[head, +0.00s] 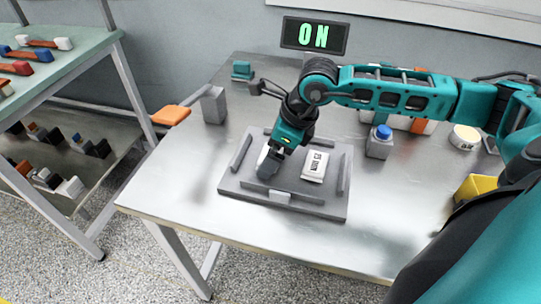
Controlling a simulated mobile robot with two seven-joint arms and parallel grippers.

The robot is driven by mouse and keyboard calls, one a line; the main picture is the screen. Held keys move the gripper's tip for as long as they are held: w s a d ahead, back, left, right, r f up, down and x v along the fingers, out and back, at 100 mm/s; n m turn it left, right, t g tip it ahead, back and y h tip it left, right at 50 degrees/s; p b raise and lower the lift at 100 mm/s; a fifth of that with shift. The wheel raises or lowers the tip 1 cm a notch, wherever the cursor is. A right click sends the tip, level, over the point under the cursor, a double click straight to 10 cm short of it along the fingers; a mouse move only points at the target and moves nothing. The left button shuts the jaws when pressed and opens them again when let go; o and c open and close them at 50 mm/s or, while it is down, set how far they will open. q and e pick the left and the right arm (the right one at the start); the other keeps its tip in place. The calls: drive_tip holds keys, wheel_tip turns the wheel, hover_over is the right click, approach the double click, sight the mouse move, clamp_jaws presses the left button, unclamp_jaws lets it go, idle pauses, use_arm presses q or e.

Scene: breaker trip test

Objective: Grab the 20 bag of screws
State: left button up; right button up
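My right gripper (268,167) reaches in from the right, pointing down over the left part of a grey tray (230,181) on the metal table. A pale item (262,155) shows at the gripper's fingers; it is mostly hidden, so I cannot tell what it is or whether it is held. A white packet (315,165) with dark printing lies in the tray, just right of the gripper and apart from it. A round, pale, labelled item (466,138) lies at the table's right; its print is too small to read surely. My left gripper is not in view.
A grey box with a blue button (379,142) stands right of the tray. A yellow block (476,187) is at the right edge. A grey block (213,105) stands at the left. The table's front strip is clear.

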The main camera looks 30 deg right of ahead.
drive_tip(key=c, duration=1.1)
